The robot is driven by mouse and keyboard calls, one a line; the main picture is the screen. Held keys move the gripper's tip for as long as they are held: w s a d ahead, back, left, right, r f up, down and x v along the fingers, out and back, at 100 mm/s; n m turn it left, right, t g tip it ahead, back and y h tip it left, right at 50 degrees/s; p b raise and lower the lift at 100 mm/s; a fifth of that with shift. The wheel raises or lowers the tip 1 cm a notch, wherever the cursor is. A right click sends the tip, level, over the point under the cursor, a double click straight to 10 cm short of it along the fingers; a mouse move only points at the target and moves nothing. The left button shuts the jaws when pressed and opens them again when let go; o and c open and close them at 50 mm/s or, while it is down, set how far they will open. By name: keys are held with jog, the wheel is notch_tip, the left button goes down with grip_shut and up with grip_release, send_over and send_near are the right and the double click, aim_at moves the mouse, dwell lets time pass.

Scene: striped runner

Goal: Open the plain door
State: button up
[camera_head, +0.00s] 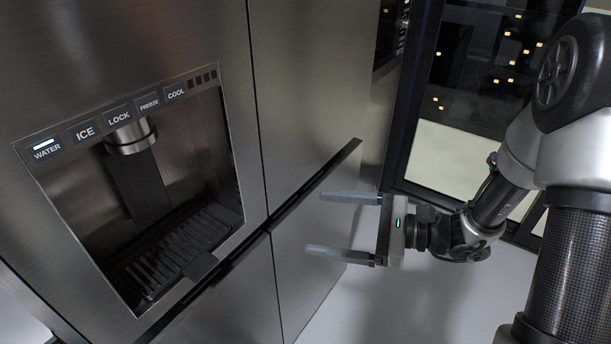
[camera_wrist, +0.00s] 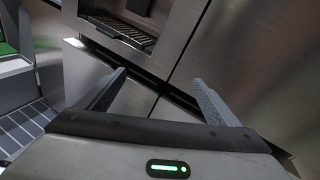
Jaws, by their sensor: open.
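The plain door (camera_head: 310,80) is the upper right steel door of the fridge, without a dispenser. It looks shut, flush with the dispenser door (camera_head: 130,40) on its left. A dark recessed groove (camera_head: 315,185) runs along its lower edge. In the wrist view the plain door (camera_wrist: 245,60) fills the upper right. My gripper (camera_head: 315,222) is open and empty, with its two fingers pointing left towards the fridge near the groove. The wrist view shows the spread fingers (camera_wrist: 159,77) below the groove line; I cannot tell whether they touch the steel.
The water and ice dispenser (camera_head: 140,190) is set into the left door. Lower steel panels (camera_head: 300,275) lie under the groove. A dark-framed window (camera_head: 470,90) stands behind at the right. Bare pale floor (camera_head: 410,310) shows below my gripper. A striped runner (camera_wrist: 25,125) shows at lower left in the wrist view.

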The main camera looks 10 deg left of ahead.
aim_at(286, 206)
jog(key=w+d+f+m+t+b, duration=0.25)
jog(key=w+f+m+t, duration=0.3)
jog(key=f, duration=0.45)
jog(key=shift+m, duration=0.45)
jog(key=x, duration=0.6)
jog(key=b+x, duration=0.1)
jog(key=x, duration=0.5)
jog(key=b+x, duration=0.1)
jog(key=x, duration=0.5)
jog(key=shift+w+d+r, duration=0.15)
jog(key=shift+w+r, duration=0.1)
jog(key=shift+r, duration=0.1)
jog(key=c, duration=1.2)
jog(key=shift+d, duration=0.15)
